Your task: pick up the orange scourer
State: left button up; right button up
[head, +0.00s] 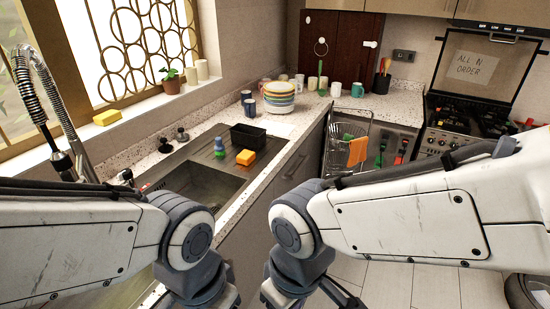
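The orange scourer (246,157) is a small block lying on the ribbed drainboard beside the sink. It is just in front of a black tub and to the right of a blue-green bottle. Nothing covers it. Both my arms come in low from the sides and bend down at the bottom middle, nearer to me than the scourer. Their lower ends run out of the bottom of the head view, so I cannot see the fingertips of either gripper. Neither arm touches the scourer.
The black tub (249,136) and blue-green bottle (219,148) stand close to the scourer. The sink basin (199,185) is on the near side. A yellow sponge (107,117) lies on the windowsill. Stacked bowls (279,97) and mugs stand farther back. An orange cloth (357,151) hangs at the right.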

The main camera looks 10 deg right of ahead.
aim_at(246, 157)
jog(key=z, duration=0.45)
jog(key=k, duration=0.6)
jog(key=z, duration=0.9)
jog(key=i, duration=1.6)
jog(key=u, duration=0.35)
jog(key=i, duration=1.05)
jog(key=u, duration=1.6)
jog(key=i, duration=0.85)
jog(key=u, duration=0.9)
